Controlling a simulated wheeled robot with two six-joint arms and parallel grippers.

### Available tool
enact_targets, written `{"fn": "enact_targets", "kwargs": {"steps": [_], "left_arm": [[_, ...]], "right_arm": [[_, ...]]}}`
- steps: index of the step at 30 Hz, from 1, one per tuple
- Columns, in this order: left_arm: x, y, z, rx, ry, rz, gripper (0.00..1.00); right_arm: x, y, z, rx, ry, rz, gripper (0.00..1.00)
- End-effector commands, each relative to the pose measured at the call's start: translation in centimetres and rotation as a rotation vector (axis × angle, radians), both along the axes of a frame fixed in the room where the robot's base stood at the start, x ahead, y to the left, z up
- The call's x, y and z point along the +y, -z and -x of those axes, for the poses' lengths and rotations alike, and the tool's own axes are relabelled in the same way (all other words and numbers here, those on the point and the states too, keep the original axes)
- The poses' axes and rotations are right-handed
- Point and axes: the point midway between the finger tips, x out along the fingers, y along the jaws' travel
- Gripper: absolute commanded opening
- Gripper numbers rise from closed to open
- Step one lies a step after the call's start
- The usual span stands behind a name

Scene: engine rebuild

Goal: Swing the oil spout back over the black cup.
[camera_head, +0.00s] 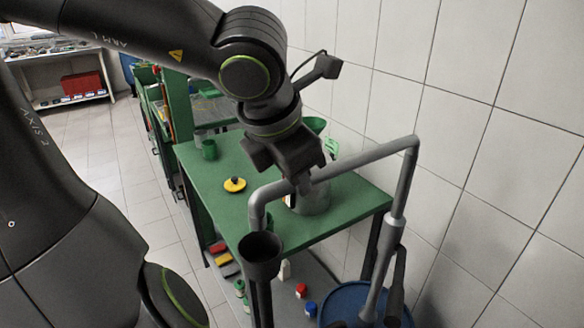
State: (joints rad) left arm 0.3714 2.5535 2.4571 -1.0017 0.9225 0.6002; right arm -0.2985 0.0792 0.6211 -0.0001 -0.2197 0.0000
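The grey oil spout (365,157) is a pipe that rises from an upright post at the right, runs left across the view and bends down at its left end. Its downturned end (257,215) appears above the black cup (261,255), lined up with its back part; whether it is centred is unclear. The cup sits upright on a dark post. My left gripper (302,184) points down at the horizontal pipe, right of the bend. A finger overlaps the pipe; the other finger is hidden, so its closure is unclear. My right gripper is out of view.
A green table (225,205) behind the cup holds a yellow disc (234,184), a green mug (209,149) and a grey cylinder (314,201). A blue drum (345,301) stands under the spout's post. A tiled wall (460,140) bounds the right.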

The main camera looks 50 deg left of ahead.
Motion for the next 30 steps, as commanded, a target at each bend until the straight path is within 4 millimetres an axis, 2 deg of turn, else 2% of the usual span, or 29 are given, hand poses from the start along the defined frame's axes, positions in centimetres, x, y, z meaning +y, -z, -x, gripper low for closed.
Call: {"fn": "enact_targets", "kwargs": {"steps": [10,11,16,25,30], "left_arm": [[-0.1,-0.1,-0.1,-0.006,-0.004,0.009,0.00],[-0.1,-0.1,-0.1,-0.005,-0.003,0.009,0.23],[-0.1,0.0,0.0,-0.003,-0.003,0.007,0.43],[-0.1,-0.1,0.1,0.000,-0.001,0.005,0.43],[-0.3,-1.9,0.7,-0.004,0.000,0.004,0.43]], "right_arm": [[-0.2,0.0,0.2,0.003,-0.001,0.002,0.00],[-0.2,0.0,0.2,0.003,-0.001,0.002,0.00],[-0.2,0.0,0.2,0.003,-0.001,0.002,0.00],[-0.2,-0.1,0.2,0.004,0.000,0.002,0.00],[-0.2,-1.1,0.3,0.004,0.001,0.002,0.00]]}}
